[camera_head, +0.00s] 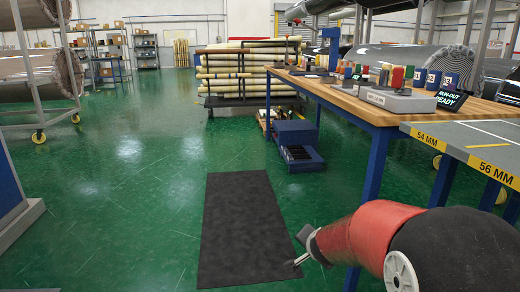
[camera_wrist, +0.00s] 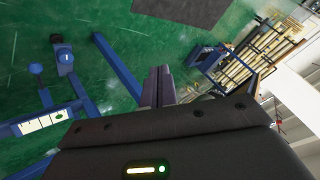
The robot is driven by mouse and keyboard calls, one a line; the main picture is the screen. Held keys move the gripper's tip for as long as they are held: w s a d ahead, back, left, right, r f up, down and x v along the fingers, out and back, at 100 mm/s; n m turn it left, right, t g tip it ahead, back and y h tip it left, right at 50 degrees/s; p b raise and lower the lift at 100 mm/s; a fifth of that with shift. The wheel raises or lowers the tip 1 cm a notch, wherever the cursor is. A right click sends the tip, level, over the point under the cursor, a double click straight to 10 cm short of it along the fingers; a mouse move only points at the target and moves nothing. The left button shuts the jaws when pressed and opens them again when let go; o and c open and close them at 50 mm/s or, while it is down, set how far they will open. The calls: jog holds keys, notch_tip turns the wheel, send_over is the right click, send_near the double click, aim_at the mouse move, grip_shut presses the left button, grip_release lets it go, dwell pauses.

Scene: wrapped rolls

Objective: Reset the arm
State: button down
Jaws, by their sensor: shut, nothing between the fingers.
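My arm shows at the lower right of the head view, with its red section reaching left. My gripper (camera_head: 296,262) is at its end, over the right edge of the dark floor mat (camera_head: 245,215) near the front. In the wrist view my gripper's fingers (camera_wrist: 158,85) are together and hold nothing. Green floor and blue table legs lie beyond them there.
A wooden workbench (camera_head: 345,102) with several rolls and small items stands at the right, close to my arm. A grey table (camera_head: 475,135) is in front of it. A rack of rolls (camera_head: 245,72) stands at the back.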

jog(key=s+a+r+n+g+y+p, duration=0.1)
jog(key=s+r+n, duration=0.2)
jog(key=s+r, duration=0.25)
jog(key=s+a+r+n+y+p, duration=0.1)
jog(key=s+a+r+n+y, duration=0.1)
jog(key=s+r, duration=0.35)
jog(key=s+d+r+n+g+h+p, duration=0.1)
jog(key=s+d+n, duration=0.1)
jog(key=s, duration=0.7)
jog(key=s+d+r+n+g+h+p, duration=0.1)
jog(key=s+d+r+n, duration=0.1)
jog(key=s, duration=0.7)
jog(key=shift+s+g+h, duration=0.3)
jog(key=shift+s+g, duration=0.1)
jog(key=shift+d, duration=0.15)
